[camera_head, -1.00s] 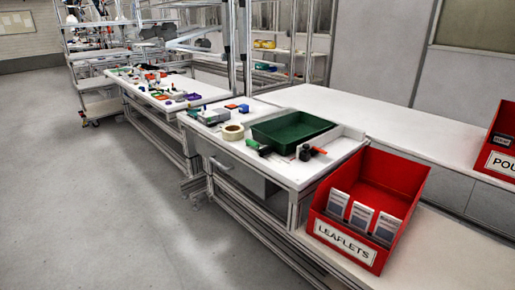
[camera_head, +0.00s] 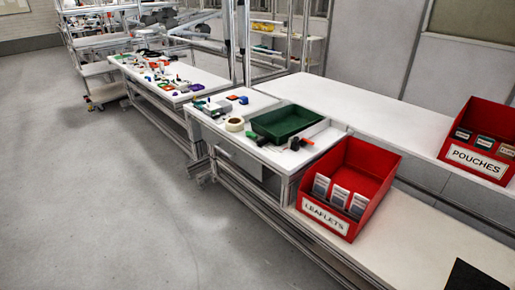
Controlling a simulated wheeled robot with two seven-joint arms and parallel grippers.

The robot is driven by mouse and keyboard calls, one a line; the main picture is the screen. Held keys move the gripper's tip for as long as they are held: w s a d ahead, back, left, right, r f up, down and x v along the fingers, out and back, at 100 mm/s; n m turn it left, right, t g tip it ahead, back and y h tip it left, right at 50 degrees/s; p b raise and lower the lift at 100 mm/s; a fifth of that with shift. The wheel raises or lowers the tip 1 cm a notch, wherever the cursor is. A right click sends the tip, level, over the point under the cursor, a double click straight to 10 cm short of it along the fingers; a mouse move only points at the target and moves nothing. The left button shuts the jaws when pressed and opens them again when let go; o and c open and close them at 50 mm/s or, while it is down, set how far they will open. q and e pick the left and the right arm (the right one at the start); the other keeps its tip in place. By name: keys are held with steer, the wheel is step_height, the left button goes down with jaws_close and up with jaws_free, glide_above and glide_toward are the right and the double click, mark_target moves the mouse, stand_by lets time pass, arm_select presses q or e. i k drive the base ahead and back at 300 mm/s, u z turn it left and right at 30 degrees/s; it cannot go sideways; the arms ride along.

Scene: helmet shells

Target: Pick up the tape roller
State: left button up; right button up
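A cream ring-shaped roll of tape (camera_head: 234,125) lies on the white workbench (camera_head: 270,155), left of a green tray. A small black object with an orange part (camera_head: 299,143) is on the bench in front of the tray. A green and black tool with an orange end (camera_head: 255,138) lies near the tape roll. These things are small, and I cannot tell for sure which one is the tape roller. Neither of my grippers is in view.
The green tray (camera_head: 264,130) sits on the bench. A red LEAFLETS bin (camera_head: 372,165) stands at its right end, and a red POUCHES bin (camera_head: 495,118) is farther right. Another cluttered bench (camera_head: 205,78) continues at the back left. The grey floor (camera_head: 110,200) at left is clear.

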mark_target(263, 141)
steer(key=z, duration=0.4)
steer(key=i, duration=1.8)
steer(key=u, duration=1.05)
